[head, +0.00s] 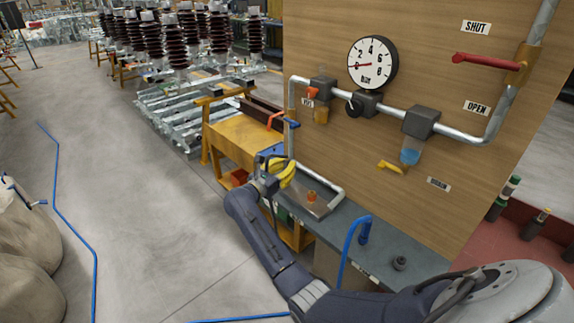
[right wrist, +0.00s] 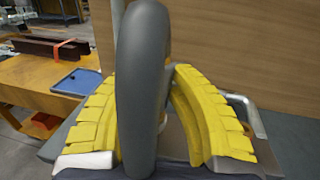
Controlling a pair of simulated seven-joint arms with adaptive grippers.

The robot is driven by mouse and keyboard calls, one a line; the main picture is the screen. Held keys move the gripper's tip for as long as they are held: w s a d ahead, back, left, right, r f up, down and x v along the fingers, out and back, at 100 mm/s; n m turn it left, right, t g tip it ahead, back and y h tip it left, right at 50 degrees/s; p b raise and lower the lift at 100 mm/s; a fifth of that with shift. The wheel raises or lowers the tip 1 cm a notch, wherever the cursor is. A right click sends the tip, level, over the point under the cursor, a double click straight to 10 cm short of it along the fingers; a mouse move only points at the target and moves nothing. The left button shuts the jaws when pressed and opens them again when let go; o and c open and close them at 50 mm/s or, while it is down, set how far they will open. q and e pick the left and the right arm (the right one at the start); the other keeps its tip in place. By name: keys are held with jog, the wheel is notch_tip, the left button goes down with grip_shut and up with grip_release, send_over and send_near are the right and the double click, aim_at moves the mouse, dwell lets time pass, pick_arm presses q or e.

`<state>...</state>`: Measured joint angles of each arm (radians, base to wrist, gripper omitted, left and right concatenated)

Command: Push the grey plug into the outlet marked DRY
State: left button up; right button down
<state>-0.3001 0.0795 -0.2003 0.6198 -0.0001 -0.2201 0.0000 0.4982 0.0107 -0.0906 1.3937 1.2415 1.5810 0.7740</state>
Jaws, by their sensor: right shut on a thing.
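My right gripper (head: 281,171), with yellow fingers, is over the far left end of the grey bench. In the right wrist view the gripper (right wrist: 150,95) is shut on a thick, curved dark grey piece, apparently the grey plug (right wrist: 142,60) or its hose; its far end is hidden. In the head view the fingers largely hide it. I cannot read the word DRY on any label, so I cannot tell which fitting is that outlet. My left gripper is not in view.
A wooden panel (head: 420,130) rises behind the bench (head: 385,246), carrying a gauge (head: 372,62), pipes and a red lever (head: 487,60). A blue hose (head: 347,250) arches over the bench front. A yellow table (head: 240,136) with a blue tray (right wrist: 77,82) stands beyond the gripper.

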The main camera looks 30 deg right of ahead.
jog(key=shift+f, duration=0.6)
dwell(0.3)
jog(key=c, duration=1.2)
grip_release()
jog(key=shift+a, duration=0.1)
jog(key=v, duration=1.2)
